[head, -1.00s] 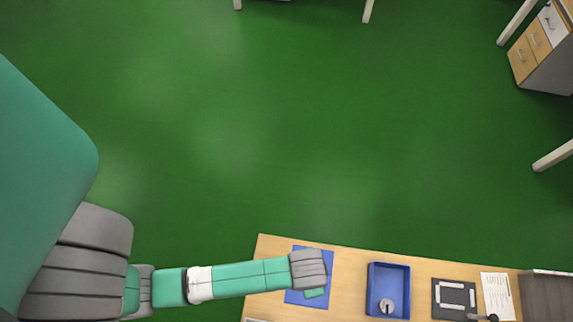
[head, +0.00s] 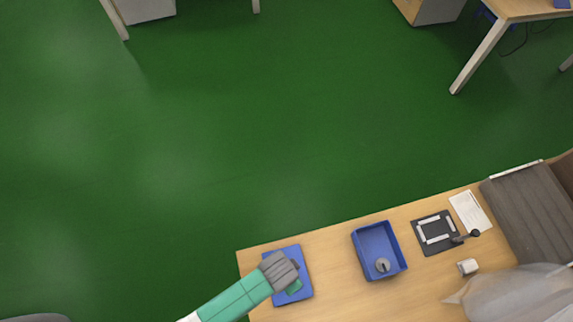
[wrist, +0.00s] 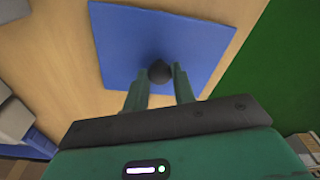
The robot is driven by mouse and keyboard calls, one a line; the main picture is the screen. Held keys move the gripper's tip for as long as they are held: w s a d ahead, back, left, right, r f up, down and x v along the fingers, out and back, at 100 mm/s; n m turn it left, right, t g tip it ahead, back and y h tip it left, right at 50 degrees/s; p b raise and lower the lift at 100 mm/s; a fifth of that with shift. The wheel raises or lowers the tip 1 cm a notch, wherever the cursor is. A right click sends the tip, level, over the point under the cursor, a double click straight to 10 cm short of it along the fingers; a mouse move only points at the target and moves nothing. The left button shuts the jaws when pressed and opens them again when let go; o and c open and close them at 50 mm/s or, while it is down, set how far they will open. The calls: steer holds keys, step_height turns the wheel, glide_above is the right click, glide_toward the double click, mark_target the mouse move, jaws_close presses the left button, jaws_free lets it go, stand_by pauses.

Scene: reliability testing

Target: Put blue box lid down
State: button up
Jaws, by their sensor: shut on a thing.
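The blue box lid (wrist: 200,55) is a flat blue square with a dark round knob (wrist: 160,71) at its middle. My gripper (wrist: 161,78) has its two fingers either side of the knob and is shut on it. In the head view the lid (head: 306,284) is over the left end of the wooden table, partly hidden by my wrist. It looks flat and level with the tabletop, but I cannot tell whether it touches it. The open blue box (head: 372,242) stands to the right, with a small grey round object (head: 383,265) inside.
The wooden table (head: 335,290) is bare between lid and box. Right of the box are a dark plate with a white frame (head: 436,232), a paper sheet (head: 470,212) and a small white object (head: 467,266). A translucent pale shape (head: 515,298) covers the lower right.

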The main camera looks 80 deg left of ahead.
steer(key=shift+f, duration=0.25)
steer(key=o, duration=1)
step_height(320, 180, up, 12)
steer(key=s+p, duration=0.1)
steer(key=p, duration=0.1)
steer(key=shift+d, duration=0.35)
steer(key=shift+r, duration=0.15)
